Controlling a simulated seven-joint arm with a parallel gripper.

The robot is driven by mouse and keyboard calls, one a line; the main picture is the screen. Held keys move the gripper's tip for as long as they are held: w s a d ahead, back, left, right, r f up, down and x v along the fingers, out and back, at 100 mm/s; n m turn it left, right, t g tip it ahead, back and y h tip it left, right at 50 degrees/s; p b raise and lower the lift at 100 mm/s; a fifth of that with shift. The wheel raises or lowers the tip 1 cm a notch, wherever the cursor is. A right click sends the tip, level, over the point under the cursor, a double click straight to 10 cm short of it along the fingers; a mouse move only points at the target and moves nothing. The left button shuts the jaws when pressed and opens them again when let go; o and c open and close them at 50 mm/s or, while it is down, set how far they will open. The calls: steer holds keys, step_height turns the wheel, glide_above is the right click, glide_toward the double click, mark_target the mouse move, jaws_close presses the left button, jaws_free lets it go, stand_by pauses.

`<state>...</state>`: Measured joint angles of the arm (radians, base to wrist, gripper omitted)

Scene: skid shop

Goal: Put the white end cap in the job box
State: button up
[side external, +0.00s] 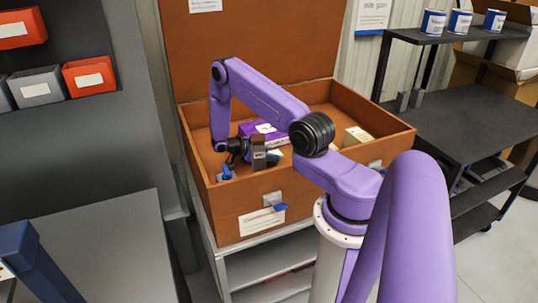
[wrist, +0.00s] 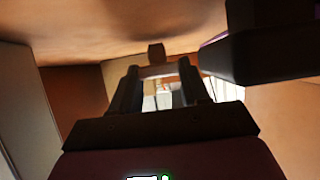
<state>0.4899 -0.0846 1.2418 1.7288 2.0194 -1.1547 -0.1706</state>
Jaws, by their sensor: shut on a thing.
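The job box (side external: 320,172) is a large brown open chest with its lid raised. My gripper (side external: 242,150) is low inside its left part, close to the contents, and its fingertips are hard to make out in the side view. In the wrist view, my gripper (wrist: 158,74) has its two dark fingers on either side of a pale bar (wrist: 157,71), which looks like the white end cap. The fingers are shut on it. The cap cannot be made out in the side view, where the arm and the box's contents crowd it.
A purple box (side external: 262,128), a dark labelled carton (side external: 259,152) and a cream box (side external: 357,136) are in the chest. A dark block (wrist: 270,45) is close on the right in the wrist view. A dark shelf cart (side external: 465,125) stands right. The chest's middle right has bare floor.

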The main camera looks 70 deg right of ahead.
steer(key=shift+f, duration=0.25)
steer(key=o, duration=1.2)
steer(key=shift+w+r, duration=0.1)
steer(key=shift+r, duration=0.15)
steer(key=v, duration=0.7)
steer(key=shift+a, duration=0.15)
steer(key=shift+w, duration=0.1)
